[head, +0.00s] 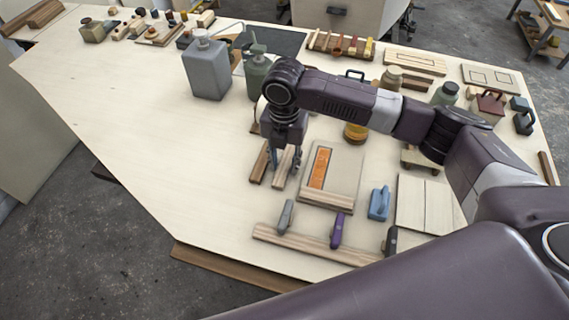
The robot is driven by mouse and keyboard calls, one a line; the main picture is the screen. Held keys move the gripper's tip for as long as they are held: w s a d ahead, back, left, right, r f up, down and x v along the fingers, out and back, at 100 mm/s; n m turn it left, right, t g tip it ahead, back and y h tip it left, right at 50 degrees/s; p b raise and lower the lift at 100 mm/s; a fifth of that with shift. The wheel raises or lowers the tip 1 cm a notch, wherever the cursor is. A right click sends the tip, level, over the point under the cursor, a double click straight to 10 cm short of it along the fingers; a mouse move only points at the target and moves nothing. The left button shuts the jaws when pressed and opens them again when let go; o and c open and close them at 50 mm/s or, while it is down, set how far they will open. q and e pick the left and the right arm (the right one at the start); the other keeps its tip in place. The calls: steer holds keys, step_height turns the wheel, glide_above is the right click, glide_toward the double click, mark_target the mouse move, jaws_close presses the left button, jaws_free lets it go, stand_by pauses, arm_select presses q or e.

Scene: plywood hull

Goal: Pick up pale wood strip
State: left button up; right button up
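A pale wood strip (283,170) lies on the plywood work surface near the middle of the head view. A darker brown strip (259,164) lies just left of it. My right gripper (284,168) points down over the pale strip, with one finger on each side of it. The fingers look apart, with a gap wider than the strip; whether a fingertip touches it is too small to tell. The gripper's body hides the strip's far end. My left gripper is not in view.
Close on the right is a pale board with an orange inlay (319,168). A long wood rack (310,243) with handled tools lies in front. A grey canister (208,68) and a green bottle (257,73) stand behind. The surface to the left (150,130) is clear.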

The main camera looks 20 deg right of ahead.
steer(key=shift+c, duration=0.5)
jaws_close()
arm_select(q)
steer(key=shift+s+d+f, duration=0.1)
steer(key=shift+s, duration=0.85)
arm_select(e)
steer(key=shift+r, duration=0.1)
